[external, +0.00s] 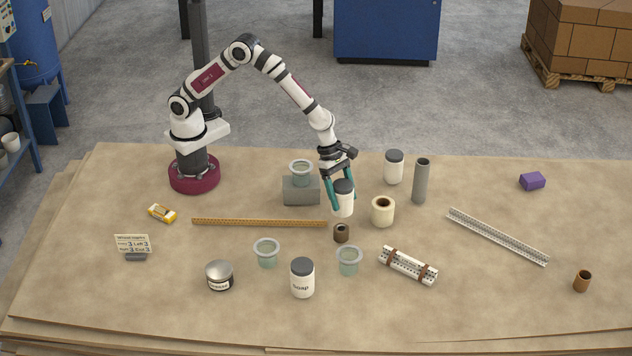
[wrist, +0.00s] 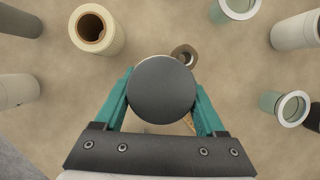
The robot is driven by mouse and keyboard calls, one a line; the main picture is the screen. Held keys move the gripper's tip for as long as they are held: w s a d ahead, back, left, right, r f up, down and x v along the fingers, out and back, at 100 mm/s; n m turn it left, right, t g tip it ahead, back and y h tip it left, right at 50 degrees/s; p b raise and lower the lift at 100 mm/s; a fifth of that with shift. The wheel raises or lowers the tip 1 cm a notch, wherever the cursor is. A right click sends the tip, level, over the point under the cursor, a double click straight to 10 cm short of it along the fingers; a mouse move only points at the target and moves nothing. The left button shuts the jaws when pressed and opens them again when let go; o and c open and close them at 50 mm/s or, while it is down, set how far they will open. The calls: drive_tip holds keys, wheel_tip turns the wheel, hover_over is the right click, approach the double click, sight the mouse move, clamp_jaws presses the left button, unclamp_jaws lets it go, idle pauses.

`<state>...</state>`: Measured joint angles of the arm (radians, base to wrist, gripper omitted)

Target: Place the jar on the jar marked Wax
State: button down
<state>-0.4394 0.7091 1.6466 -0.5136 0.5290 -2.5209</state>
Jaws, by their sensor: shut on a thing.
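My gripper (external: 341,203) has teal fingers shut on a white jar with a dark lid (external: 344,188). The jar is upright; I cannot tell whether its base touches the table. In the wrist view the round lid (wrist: 161,90) fills the space between the fingers and hides the body. A white jar marked Soap (external: 302,281) stands at the front middle. Another white jar with a grey lid (external: 394,168) stands behind and to the right of my gripper, with no label readable. A squat metal-lidded jar (external: 219,276) at front left has a label too small to read. I cannot read Wax anywhere.
A cream tape roll (external: 383,211), a grey cylinder (external: 421,181) and a small brown ring (external: 341,233) stand close to my gripper. A glass cup (external: 301,172) sits on a grey block (external: 300,190). Two more cups flank the Soap jar. The right side has free room.

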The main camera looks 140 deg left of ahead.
drive_tip(key=s+d+r, duration=0.1)
drive_tip(key=d+r, duration=0.5)
drive_tip(key=d, duration=0.3)
drive_tip(key=shift+n, duration=0.8)
drive_tip(key=w+a, duration=0.1)
drive_tip(key=a, duration=0.2)
drive_tip(key=w+a, duration=0.1)
drive_tip(key=a, duration=0.3)
drive_tip(key=w+a+r, duration=0.1)
drive_tip(key=a, duration=0.2)
drive_tip(key=shift+w+a+r, duration=0.1)
drive_tip(key=shift+w+a, duration=0.05)
drive_tip(key=shift+w, duration=0.1)
drive_tip(key=a+r+n, duration=0.1)
drive_tip(key=a, duration=0.9)
drive_tip(key=n+y, duration=0.2)
hover_over(395, 153)
drive_tip(key=shift+d+f, duration=0.15)
drive_tip(key=shift+f, duration=1.5)
drive_tip(key=shift+f, duration=0.15)
